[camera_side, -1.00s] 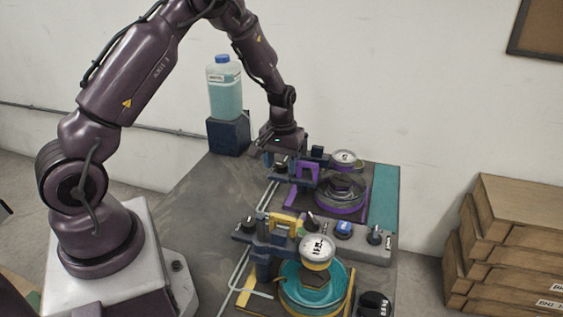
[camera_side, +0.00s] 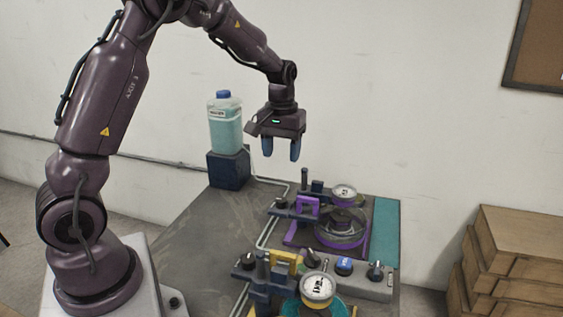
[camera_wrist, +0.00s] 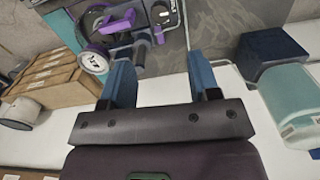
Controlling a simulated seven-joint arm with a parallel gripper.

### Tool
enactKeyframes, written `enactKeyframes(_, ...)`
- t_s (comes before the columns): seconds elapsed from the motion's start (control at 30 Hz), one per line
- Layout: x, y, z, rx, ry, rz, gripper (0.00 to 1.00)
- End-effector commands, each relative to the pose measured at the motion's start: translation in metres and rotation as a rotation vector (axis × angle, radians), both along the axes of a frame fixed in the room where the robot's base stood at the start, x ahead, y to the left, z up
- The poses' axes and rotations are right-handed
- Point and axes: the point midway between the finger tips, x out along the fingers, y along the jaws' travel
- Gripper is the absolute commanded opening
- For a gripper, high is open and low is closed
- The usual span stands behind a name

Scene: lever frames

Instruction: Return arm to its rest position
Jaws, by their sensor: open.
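My gripper (camera_side: 282,150) hangs in the air above the back of the table, fingers down, open and empty. It is clear of the purple lever frame (camera_side: 307,206), which stands below and to the right of it in the side view. In the wrist view the two blue fingers (camera_wrist: 159,90) are spread apart with nothing between them, and the purple lever frame (camera_wrist: 118,22) shows beyond them. The yellow lever frame (camera_side: 286,258) stands nearer the side camera, its lower part cut off by the picture edge.
A bottle of teal liquid (camera_side: 225,125) stands on a dark blue block (camera_side: 229,169) at the table's back left. Wooden boxes (camera_side: 520,245) are stacked at right. The table's left part (camera_side: 195,235) is bare.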

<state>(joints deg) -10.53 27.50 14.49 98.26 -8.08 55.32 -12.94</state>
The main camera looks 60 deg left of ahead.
Motion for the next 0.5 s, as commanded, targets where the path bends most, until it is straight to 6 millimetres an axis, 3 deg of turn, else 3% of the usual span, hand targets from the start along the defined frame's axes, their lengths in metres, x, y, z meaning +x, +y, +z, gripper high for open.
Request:
enactKeyframes(0.37,-0.001,0.000,0.000,0.002,0.002,-0.025,0.56)
enactKeyframes(0.43,-0.012,-0.004,-0.009,-0.007,0.034,-0.054,0.56)
enactKeyframes(0.5,-0.026,-0.016,-0.003,-0.016,0.033,-0.100,0.56)
